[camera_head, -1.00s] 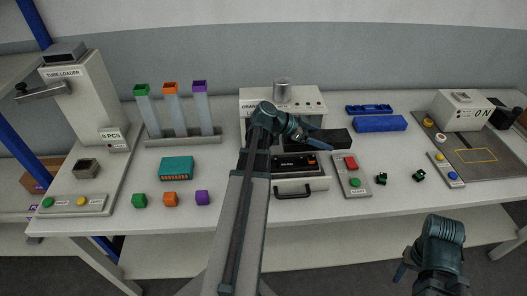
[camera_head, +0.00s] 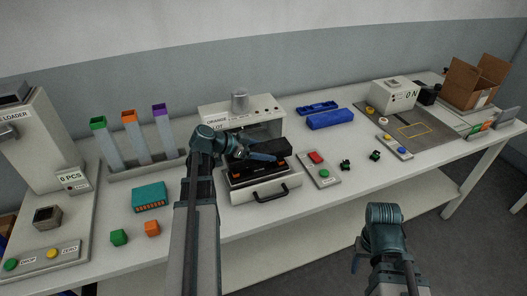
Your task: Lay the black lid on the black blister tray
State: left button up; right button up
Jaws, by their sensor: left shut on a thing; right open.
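The black lid (camera_head: 278,147) is a dark flat block held in my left gripper (camera_head: 268,157), which is shut on it. The lid is above the back part of the black blister tray (camera_head: 239,175), which sits in the drawer of the grey machine. Some orange shows in the tray; the lid and arm hide part of it. I cannot tell whether the lid touches the tray. My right gripper (camera_head: 359,255) is open and empty, in front of the table edge.
The machine (camera_head: 212,114) stands behind the drawer handle (camera_head: 272,191). A button panel (camera_head: 321,170) is right of it. Blue trays (camera_head: 330,119) lie behind. Small dark connectors (camera_head: 346,165) lie to the right. A teal block (camera_head: 149,196) is on the left.

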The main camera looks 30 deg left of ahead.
aim_at(226, 159)
pick_arm(q)
jog(key=shift+f+b, duration=3.1)
jog(key=shift+f, duration=0.1)
jog(key=o, duration=1.2)
jog(key=shift+o, duration=0.2)
jog(key=p+v, duration=0.6)
jog(key=v, duration=0.6)
jog(key=shift+s+a+r, duration=0.1)
jog(key=shift+a+r, duration=0.1)
jog(key=shift+r, duration=0.05)
jog(key=shift+s+a+r+p, duration=0.15)
jog(key=shift+s+a+p, duration=0.2)
jog(key=shift+s, duration=0.1)
